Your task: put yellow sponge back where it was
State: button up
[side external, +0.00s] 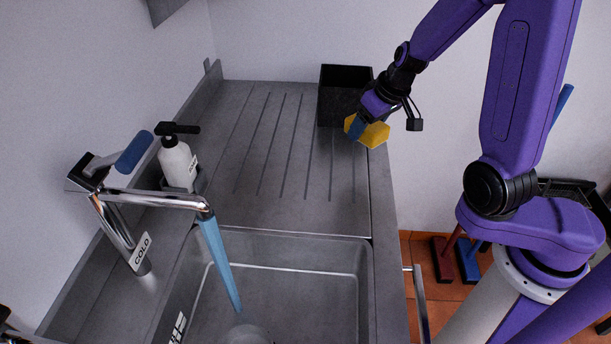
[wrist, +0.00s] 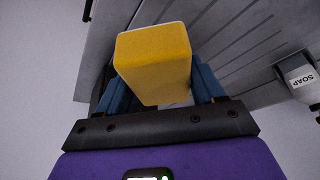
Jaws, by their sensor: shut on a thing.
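The yellow sponge (side external: 374,134) is held up in front of the black box at the back right of the drainboard. My gripper (side external: 357,127) is shut on it, with blue fingers on its sides. In the wrist view the sponge (wrist: 154,60) sits between the two blue fingertips (wrist: 160,88), tilted a little. The black open-topped box (side external: 341,92) stands behind and left of the gripper; its inside is dark and partly hidden. I cannot tell the exact height of the sponge above the drainboard.
The ribbed metal drainboard (side external: 260,150) is clear. A white soap bottle (side external: 178,163) stands at its left. The tap (side external: 150,198) reaches over the sink (side external: 300,300), with blue water running. A wall is behind. Floor lies right of the counter edge.

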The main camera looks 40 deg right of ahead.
jog(key=w+a+r+n+g+y, duration=0.15)
jog(key=a+n, duration=0.35)
jog(key=a, duration=0.6)
jog(key=w+a+r+n+y, duration=0.1)
jog(key=w+a+n+y, duration=0.2)
jog(key=a, duration=0.9)
jog(key=n+h, duration=0.1)
send_over(219, 186)
jog(key=s+d, duration=0.1)
jog(key=s, duration=0.1)
notch_tip(219, 186, down, 9)
jog(key=shift+w+d+f, duration=0.1)
jog(key=shift+w+d, duration=0.05)
jog(key=shift+w+f, duration=0.3)
jog(key=shift+f, duration=1.5)
jog(key=shift+f, duration=0.2)
